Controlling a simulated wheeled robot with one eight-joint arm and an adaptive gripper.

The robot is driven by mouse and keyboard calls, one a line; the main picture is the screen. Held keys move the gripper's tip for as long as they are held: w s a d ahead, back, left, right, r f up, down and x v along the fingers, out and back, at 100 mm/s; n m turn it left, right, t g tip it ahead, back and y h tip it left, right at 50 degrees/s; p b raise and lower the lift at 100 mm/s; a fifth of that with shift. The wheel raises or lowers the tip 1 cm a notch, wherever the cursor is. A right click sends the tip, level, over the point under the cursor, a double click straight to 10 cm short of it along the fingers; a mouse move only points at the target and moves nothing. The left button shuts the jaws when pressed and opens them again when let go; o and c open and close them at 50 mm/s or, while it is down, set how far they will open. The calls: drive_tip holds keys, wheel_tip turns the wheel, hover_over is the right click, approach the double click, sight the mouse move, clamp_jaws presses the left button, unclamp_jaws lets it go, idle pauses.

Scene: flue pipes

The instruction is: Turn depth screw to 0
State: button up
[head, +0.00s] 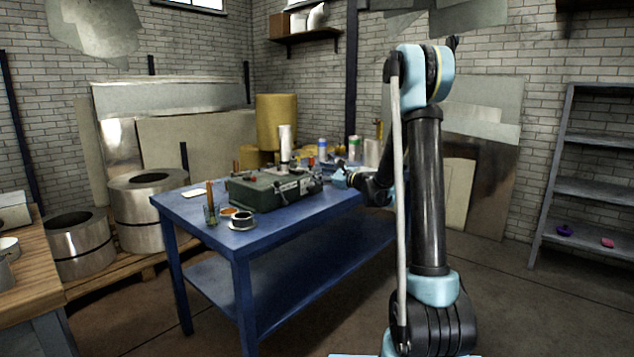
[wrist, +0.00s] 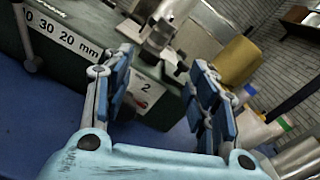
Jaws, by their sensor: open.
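A dark green machine (head: 262,191) sits on the blue table. In the wrist view its green side (wrist: 75,72) carries a white scale strip (wrist: 62,33) with black numbers, of which "30", "20" and "mm" can be read. A grey metal rod or pointer (wrist: 24,38) stands at the strip's left end. A small white label marked "2" (wrist: 148,92) with a red mark is partly behind the left finger. I cannot tell which part is the depth screw. My gripper (wrist: 160,98) is open and empty, its blue-padded fingers close to the machine's side. It also shows in the head view (head: 340,179).
The blue table (head: 262,236) also holds a cup of rods (head: 210,215), a small round dish (head: 242,222) and several bottles and rolls at the back. A yellow roll (head: 276,120) stands behind it. Metal rolls (head: 150,222) stand left. Floor to the right is clear.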

drive_tip(key=s+d+f+m, duration=0.2)
drive_tip(key=s+d+f, duration=0.3)
drive_tip(key=d, duration=0.3)
drive_tip(key=m, duration=0.1)
approach(315, 190)
drive_tip(key=x, duration=0.9)
drive_tip(key=shift+a+r, duration=0.1)
drive_tip(key=shift+a, duration=0.15)
drive_tip(key=c, duration=1)
